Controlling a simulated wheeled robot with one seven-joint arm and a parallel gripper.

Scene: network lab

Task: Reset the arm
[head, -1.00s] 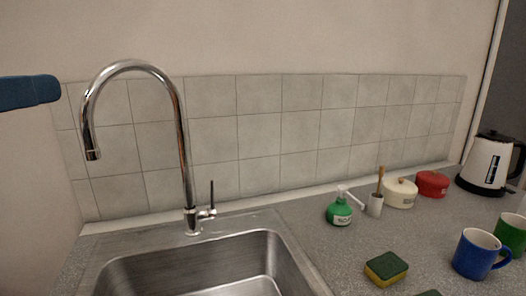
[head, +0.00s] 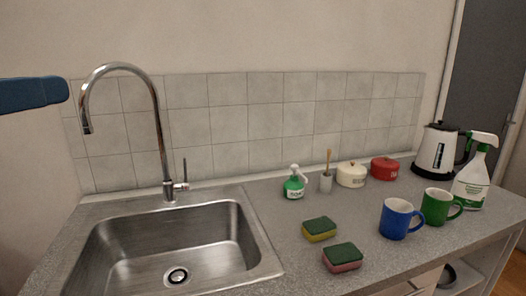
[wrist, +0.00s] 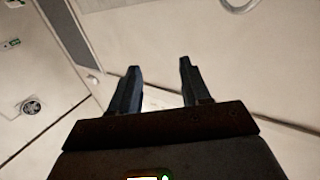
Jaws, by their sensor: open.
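My gripper (wrist: 160,80) shows in the wrist view with its two dark fingers apart and nothing between them. It points at pale wall or ceiling surfaces, away from the counter. In the head view only a blue part of my arm shows at the left edge, raised beside the tap; the fingers are out of that view.
A steel sink (head: 180,245) with a tall curved tap (head: 160,110) is at the left. On the counter stand a green soap bottle (head: 294,187), two sponges (head: 341,258), a blue mug (head: 398,219), a green mug (head: 437,206), a spray bottle (head: 473,180) and a kettle (head: 435,150).

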